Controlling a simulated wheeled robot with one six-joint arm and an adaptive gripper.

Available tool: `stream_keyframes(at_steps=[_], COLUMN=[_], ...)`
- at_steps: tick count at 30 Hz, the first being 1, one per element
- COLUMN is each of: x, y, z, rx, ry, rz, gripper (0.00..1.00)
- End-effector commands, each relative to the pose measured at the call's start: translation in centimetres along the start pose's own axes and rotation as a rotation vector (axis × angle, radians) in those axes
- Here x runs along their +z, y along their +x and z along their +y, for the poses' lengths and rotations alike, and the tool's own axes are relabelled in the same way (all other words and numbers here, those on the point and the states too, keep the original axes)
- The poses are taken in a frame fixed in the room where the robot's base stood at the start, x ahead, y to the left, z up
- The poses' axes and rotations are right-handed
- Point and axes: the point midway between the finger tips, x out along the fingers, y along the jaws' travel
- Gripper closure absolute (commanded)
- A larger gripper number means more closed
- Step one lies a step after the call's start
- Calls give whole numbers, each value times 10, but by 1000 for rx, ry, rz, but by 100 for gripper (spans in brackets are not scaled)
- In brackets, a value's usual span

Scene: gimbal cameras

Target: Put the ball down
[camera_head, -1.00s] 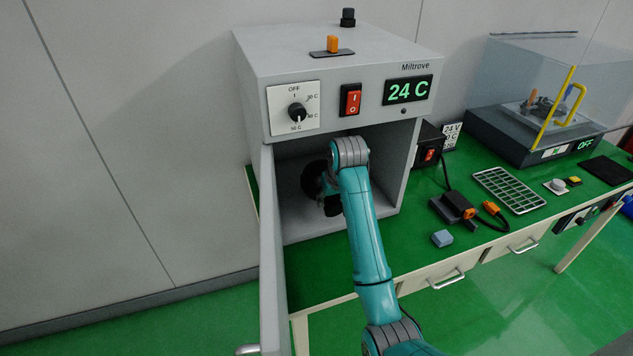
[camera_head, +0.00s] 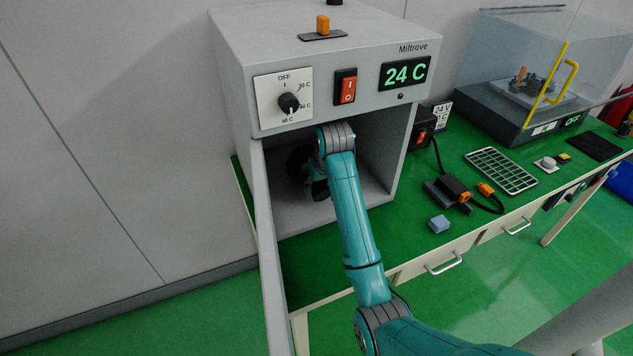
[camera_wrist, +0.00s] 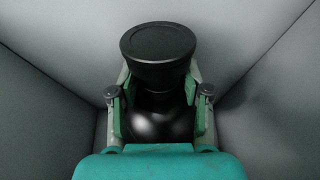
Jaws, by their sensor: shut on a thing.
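The grey box oven labelled Miltrove (camera_head: 225,75) stands on the green table with its door (camera_head: 266,235) open. My arm reaches into its chamber, and my gripper (camera_head: 318,190) is partly hidden there behind my wrist. In the wrist view my gripper (camera_wrist: 158,98) is shut on a black thing, which I take as the ball (camera_wrist: 158,45). It shows a wide, flat round top that narrows downward, with a glossy rounded dark part between the fingers. Whether it touches the chamber floor (camera_head: 345,208) cannot be told.
The chamber walls (camera_wrist: 265,95) stand close on both sides of my gripper. The oven reads 24 C.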

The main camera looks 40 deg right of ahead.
Motion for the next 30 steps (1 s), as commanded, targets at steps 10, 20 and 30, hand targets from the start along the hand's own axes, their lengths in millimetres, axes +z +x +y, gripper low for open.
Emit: stream_keyframes(at_steps=[10,20,30], x=[3,4,3], y=[8,10,8], z=[0,0,0], rx=[0,0,0], ry=[0,0,0], rz=[1,0,0], gripper=[100,27,27])
